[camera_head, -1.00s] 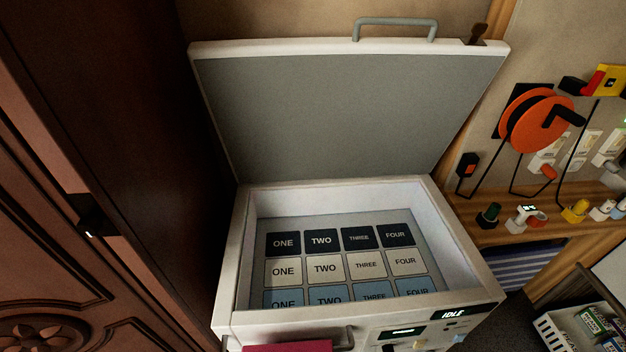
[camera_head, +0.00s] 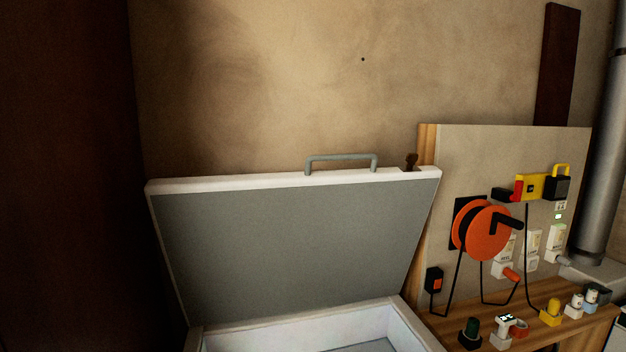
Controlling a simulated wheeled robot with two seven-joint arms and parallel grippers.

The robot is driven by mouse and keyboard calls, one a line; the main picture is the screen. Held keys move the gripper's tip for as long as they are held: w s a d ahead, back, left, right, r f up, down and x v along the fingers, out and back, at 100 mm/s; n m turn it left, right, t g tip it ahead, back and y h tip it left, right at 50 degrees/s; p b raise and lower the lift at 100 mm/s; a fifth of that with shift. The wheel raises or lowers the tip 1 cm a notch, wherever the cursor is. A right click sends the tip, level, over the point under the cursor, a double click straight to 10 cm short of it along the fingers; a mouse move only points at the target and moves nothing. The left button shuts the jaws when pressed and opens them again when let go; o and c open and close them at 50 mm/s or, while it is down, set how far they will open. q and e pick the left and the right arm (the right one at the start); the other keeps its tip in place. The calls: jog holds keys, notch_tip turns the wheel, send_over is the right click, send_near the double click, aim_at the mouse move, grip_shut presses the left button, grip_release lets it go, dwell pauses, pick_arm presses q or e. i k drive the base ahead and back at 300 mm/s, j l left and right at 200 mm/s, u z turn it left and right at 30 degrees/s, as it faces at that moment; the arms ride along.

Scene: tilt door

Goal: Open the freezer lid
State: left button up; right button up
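The freezer lid (camera_head: 290,250) stands raised and tilted back, with its grey inner face toward me and a white rim. Its grey bar handle (camera_head: 341,159) is on the top edge. A small brown piece (camera_head: 411,161) sits at the lid's top right corner. The white freezer body (camera_head: 405,330) is cut off by the bottom of the view; only the upper part of its open inside shows. Neither of my grippers is in view.
To the right, a panel (camera_head: 560,150) carries an orange cable reel (camera_head: 482,228) and a yellow-and-black device (camera_head: 535,187). A wooden shelf (camera_head: 450,328) below holds several small items. A dark brown cabinet (camera_head: 65,180) stands close on the left. Bare wall (camera_head: 270,80) is behind the lid.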

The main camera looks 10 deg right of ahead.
aim_at(235, 248)
jog(key=k+l+u, duration=0.15)
jog(key=u, duration=0.25)
jog(key=k+l+u, duration=0.15)
jog(key=u, duration=0.2)
